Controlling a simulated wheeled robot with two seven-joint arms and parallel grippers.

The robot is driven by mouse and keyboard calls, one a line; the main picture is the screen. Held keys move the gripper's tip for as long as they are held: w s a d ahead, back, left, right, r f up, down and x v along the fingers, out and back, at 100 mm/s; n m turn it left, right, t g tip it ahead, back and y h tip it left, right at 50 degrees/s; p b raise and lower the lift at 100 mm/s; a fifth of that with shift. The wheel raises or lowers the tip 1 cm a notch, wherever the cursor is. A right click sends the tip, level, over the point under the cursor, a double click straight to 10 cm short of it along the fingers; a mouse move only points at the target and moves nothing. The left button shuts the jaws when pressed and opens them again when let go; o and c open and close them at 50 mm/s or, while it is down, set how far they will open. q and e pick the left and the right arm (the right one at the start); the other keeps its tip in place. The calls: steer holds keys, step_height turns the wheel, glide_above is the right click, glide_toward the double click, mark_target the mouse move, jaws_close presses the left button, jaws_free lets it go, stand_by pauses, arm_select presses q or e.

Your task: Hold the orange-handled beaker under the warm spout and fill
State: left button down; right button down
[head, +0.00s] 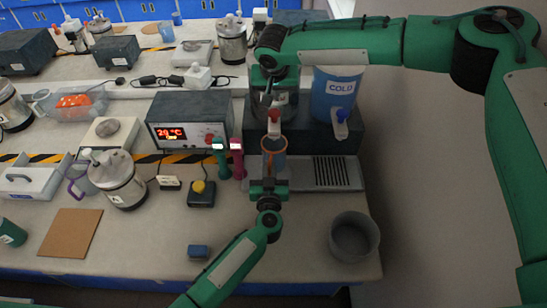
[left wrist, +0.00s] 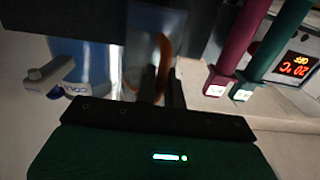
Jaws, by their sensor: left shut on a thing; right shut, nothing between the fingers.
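The orange-handled beaker (head: 273,146) is upright beneath the red-and-white warm spout (head: 274,118) in the head view. My left gripper (head: 268,181) is shut on it from the front. The left wrist view shows its orange handle (left wrist: 164,55) between the dark fingers (left wrist: 161,88). I cannot tell how much liquid is in the beaker. My right gripper (head: 268,88) is shut and empty, just above the warm spout; it hides much of the warm tank behind it. I cannot tell whether it touches the tap.
The blue COLD tank (head: 337,92) with its spout (head: 341,125) stands at right. A drip grille (head: 335,173) lies below. A magenta tool (head: 237,158) and a green tool (head: 219,160) stand left of the beaker, by the 20 °C display box (head: 190,110). A grey bowl (head: 354,238) sits front right.

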arm_select(q)
steer(key=shift+s, duration=0.1)
stand_by(0.3)
steer(key=s, duration=1)
stand_by(0.9)
steer(key=shift+w, duration=0.1)
stand_by(0.4)
